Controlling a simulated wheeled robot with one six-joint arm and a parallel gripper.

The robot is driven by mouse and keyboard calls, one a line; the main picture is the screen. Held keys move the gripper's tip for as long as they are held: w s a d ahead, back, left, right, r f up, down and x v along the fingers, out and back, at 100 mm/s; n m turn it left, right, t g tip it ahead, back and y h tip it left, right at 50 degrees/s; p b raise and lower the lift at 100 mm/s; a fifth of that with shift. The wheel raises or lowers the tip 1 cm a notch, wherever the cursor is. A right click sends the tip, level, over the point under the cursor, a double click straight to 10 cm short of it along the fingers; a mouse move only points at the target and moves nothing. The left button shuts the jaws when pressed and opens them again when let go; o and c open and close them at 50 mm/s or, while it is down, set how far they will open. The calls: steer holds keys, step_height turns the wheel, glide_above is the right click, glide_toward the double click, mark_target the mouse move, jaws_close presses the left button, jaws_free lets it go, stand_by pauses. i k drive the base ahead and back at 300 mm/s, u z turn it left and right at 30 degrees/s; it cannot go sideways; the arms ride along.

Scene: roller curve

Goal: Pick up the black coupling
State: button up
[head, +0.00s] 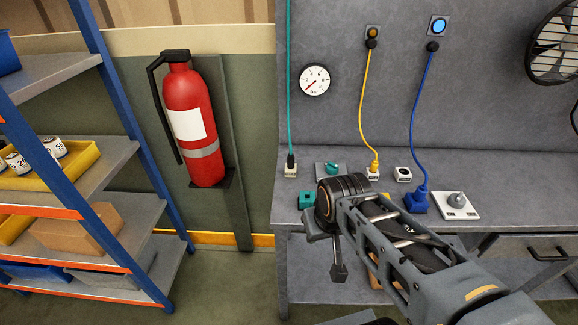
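A small black coupling (291,160) hangs at the lower end of the teal cable (289,80), just above a small pale socket block (290,171) on the grey bench. I cannot tell if it is seated in the block. Black ends also show at the top of the yellow cable (371,43) and of the blue cable (432,46). My gripper (331,262) is in front of the bench edge, below and right of the teal cable's coupling and apart from it. It is seen from behind, and its finger gap is not clear.
The bench (480,185) holds a teal block (307,200), a blue plug (416,200) and a white plate with a grey knob (456,204). A fire extinguisher (190,120) and a shelf rack (130,160) stand left. The floor between rack and bench is clear.

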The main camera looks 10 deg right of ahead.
mark_target(290, 160)
steer(key=k, duration=1.2)
steer(key=u, duration=0.6)
steer(key=i, duration=0.55)
steer(key=u, duration=0.5)
steer(key=i, duration=0.9)
steer(key=z, duration=0.9)
steer(key=i, duration=0.6)
steer(key=z, duration=0.7)
